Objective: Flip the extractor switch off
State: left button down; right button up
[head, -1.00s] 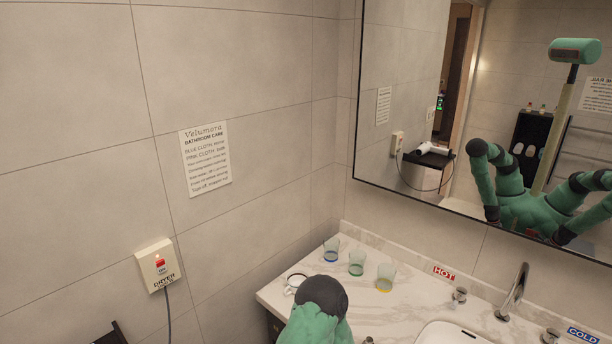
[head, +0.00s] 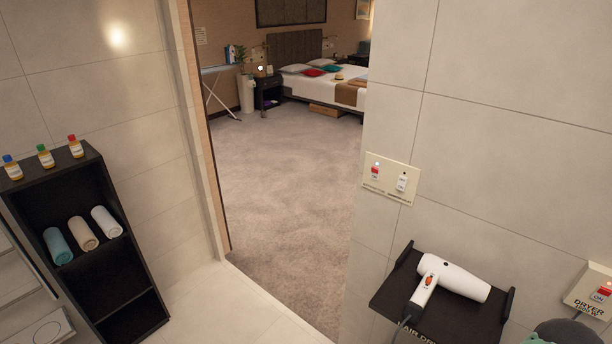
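A cream switch plate (head: 377,194) is on the tiled wall just right of the doorway. It carries a rocker with a red part (head: 375,172) on the left and a plain white rocker (head: 402,182) on the right. The small lettering under them is too small to read, so I cannot tell which one is the extractor's. A separate dryer switch box (head: 590,292) with a red rocker marked ON is at the right edge. Neither of my grippers is in view; only a piece of my own arm shows at the bottom right.
A white hair dryer (head: 455,277) lies on a black wall shelf (head: 388,296) below the plate. A black rack (head: 128,300) with rolled towels and bottles stands at left. The doorway is open onto clear carpet (head: 290,190), with a bed beyond.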

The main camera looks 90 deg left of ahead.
aim_at(375, 174)
jog(key=u, duration=2.6)
